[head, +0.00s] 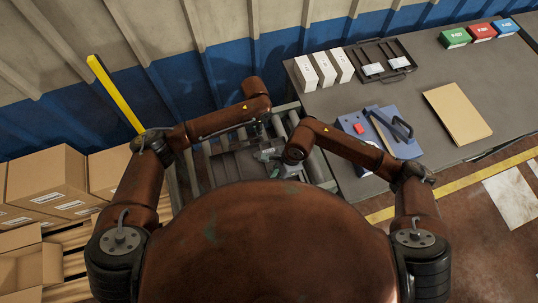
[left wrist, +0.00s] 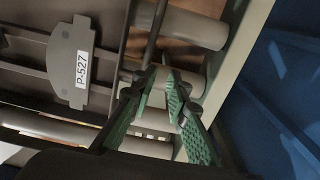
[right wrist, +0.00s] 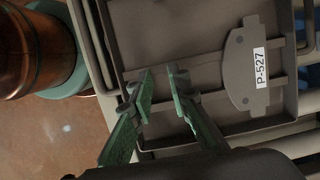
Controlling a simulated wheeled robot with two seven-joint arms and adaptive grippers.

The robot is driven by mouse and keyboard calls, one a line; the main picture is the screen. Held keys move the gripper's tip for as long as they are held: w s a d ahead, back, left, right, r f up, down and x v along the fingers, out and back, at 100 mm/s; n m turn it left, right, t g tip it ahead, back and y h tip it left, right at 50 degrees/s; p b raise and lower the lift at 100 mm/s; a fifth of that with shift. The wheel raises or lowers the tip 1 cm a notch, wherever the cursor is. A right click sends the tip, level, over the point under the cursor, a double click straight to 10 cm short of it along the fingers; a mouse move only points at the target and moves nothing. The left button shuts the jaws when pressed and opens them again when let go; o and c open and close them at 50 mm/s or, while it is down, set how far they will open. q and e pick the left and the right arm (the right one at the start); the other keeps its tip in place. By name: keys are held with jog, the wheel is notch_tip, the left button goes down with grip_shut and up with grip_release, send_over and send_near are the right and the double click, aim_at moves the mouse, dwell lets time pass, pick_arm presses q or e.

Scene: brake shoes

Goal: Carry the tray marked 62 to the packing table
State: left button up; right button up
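A dark grey tray lies on the roller conveyor (head: 222,165) below my arms; the tray floor and a grey plate labelled P-527 (left wrist: 82,65) show in the left wrist view. The plate also shows in the right wrist view (right wrist: 248,65). No mark 62 is readable. My left gripper (left wrist: 159,74) has a small gap between its green fingertips, beside a thin dark bar along the tray's edge. My right gripper (right wrist: 161,70) also has a gap between its fingertips, over the tray's near side. In the head view my left gripper (head: 266,155) is partly hidden by my arms.
The grey table (head: 330,105) at the right holds white boxes (head: 323,68), another dark tray (head: 377,50), a blue device (head: 375,133), a brown board (head: 457,112) and coloured boxes (head: 482,32). Cardboard boxes (head: 45,180) stand left beside a yellow post (head: 116,94).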

pick_arm(q)
jog(key=o, duration=0.3)
jog(key=shift+w+a+f, duration=0.1)
jog(key=shift+w+f, duration=0.25)
jog(key=shift+w, duration=0.05)
pick_arm(e)
jog(key=o, duration=0.3)
jog(key=shift+w+f, duration=0.2)
jog(key=shift+w, duration=0.3)
pick_arm(q)
jog(key=shift+o, duration=0.9)
jog(key=shift+w, duration=0.1)
pick_arm(e)
jog(key=shift+o, duration=0.9)
jog(key=shift+w, duration=0.1)
pick_arm(q)
jog(key=o, duration=0.3)
jog(key=shift+s, duration=0.2)
pick_arm(e)
jog(key=o, duration=0.3)
jog(key=shift+s+d, duration=0.1)
jog(key=shift+s, duration=0.1)
pick_arm(q)
jog(key=o, duration=0.3)
pick_arm(e)
jog(key=o, duration=0.3)
